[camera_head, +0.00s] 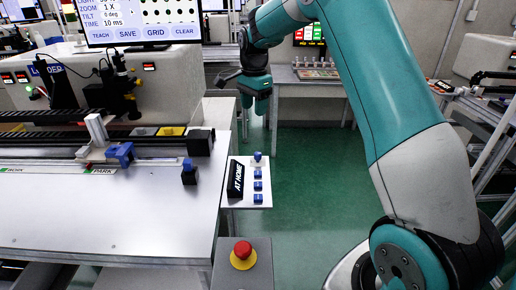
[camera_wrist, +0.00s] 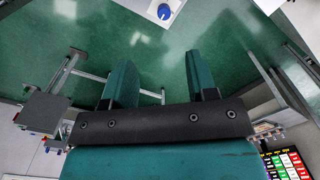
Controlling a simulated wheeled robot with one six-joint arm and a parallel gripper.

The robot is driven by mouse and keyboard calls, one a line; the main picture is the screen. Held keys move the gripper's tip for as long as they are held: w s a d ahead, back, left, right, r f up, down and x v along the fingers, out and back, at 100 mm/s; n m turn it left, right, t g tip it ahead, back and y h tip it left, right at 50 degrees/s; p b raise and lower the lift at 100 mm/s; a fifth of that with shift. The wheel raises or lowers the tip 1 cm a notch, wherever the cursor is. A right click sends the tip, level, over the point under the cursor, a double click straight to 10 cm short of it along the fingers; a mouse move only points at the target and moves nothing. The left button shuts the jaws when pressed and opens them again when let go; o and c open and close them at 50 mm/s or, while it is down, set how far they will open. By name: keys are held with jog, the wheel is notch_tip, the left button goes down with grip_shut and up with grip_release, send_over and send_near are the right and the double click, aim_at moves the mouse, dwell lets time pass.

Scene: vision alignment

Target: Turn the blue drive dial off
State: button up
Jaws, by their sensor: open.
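A white panel (camera_head: 266,166) sticks out from the right edge of the workbench in the head view. It carries several small blue knobs and a black "AT HOME" sign (camera_head: 236,179). The rearmost blue knob (camera_head: 257,156) stands apart from the row. In the wrist view a round blue dial (camera_wrist: 164,11) with a pale mark sits on a white panel at the top edge. I cannot tell which knob is the drive dial, nor read its setting. My gripper (camera_head: 255,108) hangs beyond the panel over the floor. Its two teal fingers (camera_wrist: 158,62) are apart and empty.
A red emergency button (camera_head: 243,250) stands at the front. A monitor (camera_head: 140,20) stands behind. Green floor (camera_head: 310,180) lies open right of the panel.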

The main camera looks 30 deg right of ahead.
aim_at(258, 153)
jog(key=shift+m, duration=0.6)
jog(key=f+p, duration=0.2)
jog(key=f, duration=0.4)
jog(key=d+f+p, duration=0.1)
jog(key=f, duration=0.5)
jog(key=d+f+p, duration=0.1)
jog(key=f+p, duration=0.1)
jog(key=f, duration=0.4)
jog(key=shift+w+p, duration=0.3)
jog(key=shift+w, duration=0.1)
jog(key=c, duration=0.9)
